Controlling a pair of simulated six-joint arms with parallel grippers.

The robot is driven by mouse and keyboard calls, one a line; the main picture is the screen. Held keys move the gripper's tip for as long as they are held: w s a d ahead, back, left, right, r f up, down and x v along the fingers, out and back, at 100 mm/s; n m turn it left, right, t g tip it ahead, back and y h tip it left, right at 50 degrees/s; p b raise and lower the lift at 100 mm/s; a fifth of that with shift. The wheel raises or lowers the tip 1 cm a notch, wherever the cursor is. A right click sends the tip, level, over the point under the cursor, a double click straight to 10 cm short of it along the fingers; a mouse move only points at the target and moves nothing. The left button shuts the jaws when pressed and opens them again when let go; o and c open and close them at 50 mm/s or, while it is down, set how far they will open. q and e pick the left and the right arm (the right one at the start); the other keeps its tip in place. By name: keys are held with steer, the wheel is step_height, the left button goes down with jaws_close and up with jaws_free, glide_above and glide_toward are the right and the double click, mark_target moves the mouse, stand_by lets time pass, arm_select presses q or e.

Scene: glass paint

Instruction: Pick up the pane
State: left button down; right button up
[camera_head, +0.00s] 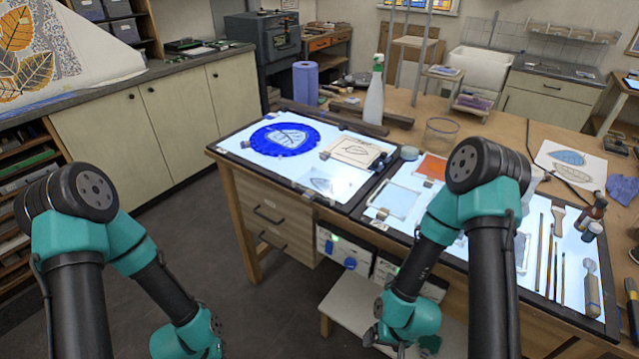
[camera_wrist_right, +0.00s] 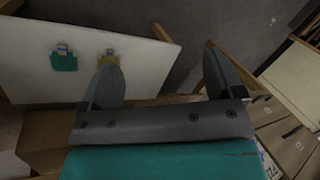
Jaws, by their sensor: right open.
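A clear, pale-framed pane (camera_head: 397,200) lies flat on the lit table top in the head view, left of my right arm. A round blue glass piece with a leaf motif (camera_head: 285,139) lies on the left light panel; which piece is the task's pane I cannot tell. My right gripper (camera_wrist_right: 160,70) is open in the right wrist view, with nothing between its fingers. In the head view it hangs low in front of the bench, below the table top and apart from the pane. My left arm is low at the left, its gripper out of frame.
A white stool (camera_head: 345,312) stands under the bench near my right gripper; it also shows in the wrist view (camera_wrist_right: 60,85). A spray bottle (camera_head: 374,92) and glass bowl (camera_head: 441,134) stand behind the panels.

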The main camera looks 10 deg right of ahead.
stand_by(0.4)
steer(key=c, duration=0.6)
steer(key=shift+o, duration=0.2)
steer(key=shift+w, duration=0.1)
